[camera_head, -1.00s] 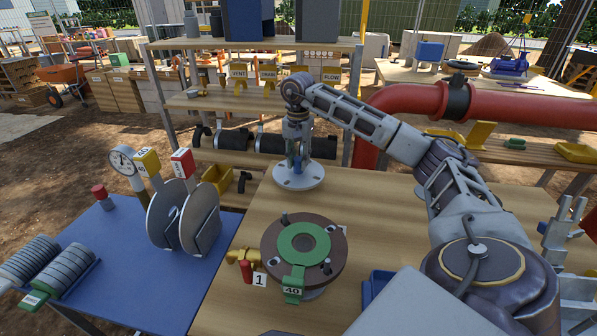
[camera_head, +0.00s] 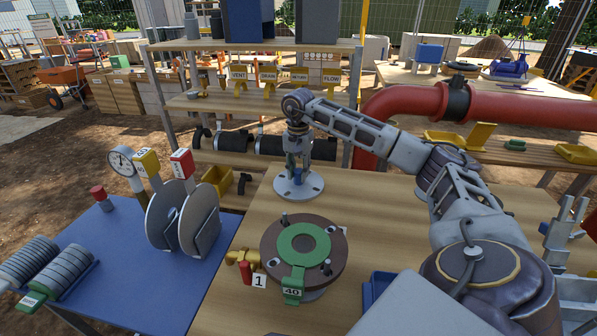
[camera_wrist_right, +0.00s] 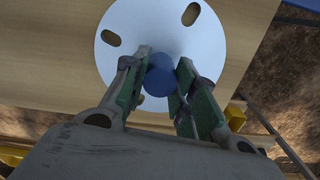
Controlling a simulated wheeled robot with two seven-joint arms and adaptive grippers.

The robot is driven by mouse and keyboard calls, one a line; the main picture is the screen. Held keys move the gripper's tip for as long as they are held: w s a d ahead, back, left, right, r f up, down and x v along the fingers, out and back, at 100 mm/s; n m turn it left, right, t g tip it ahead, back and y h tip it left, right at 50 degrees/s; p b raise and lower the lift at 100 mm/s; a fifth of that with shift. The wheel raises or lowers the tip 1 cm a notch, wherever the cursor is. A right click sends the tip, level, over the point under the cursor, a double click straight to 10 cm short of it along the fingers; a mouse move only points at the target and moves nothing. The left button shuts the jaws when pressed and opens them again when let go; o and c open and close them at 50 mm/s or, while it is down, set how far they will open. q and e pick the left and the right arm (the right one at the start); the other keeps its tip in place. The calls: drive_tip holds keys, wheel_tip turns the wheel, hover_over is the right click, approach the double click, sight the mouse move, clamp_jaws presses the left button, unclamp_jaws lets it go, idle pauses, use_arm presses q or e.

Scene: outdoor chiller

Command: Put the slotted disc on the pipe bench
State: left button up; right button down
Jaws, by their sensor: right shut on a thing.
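The slotted disc (camera_head: 299,187) is a flat pale grey plate with a blue knob on top, at the far edge of the front wooden bench (camera_head: 400,225). In the wrist view the disc (camera_wrist_right: 120,60) shows oblong slots. My right gripper (camera_head: 297,165) points down and is shut on the blue knob (camera_wrist_right: 160,78). The disc looks level; I cannot tell whether it touches the wood. A red pipe (camera_head: 510,108) runs above another wooden bench (camera_head: 530,155) behind at right. My left gripper is not in view.
A brown flange with a green ring (camera_head: 303,243) stands on the front bench, with a red-handled valve (camera_head: 245,268) beside it. A blue table (camera_head: 130,265) at left holds two upright discs (camera_head: 200,222) and a gauge (camera_head: 122,160). Shelves (camera_head: 250,105) stand behind.

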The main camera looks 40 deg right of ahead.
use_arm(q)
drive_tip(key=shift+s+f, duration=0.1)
use_arm(e)
drive_tip(key=c, duration=1.4)
unclamp_jaws()
drive_tip(key=shift+o, duration=1.2)
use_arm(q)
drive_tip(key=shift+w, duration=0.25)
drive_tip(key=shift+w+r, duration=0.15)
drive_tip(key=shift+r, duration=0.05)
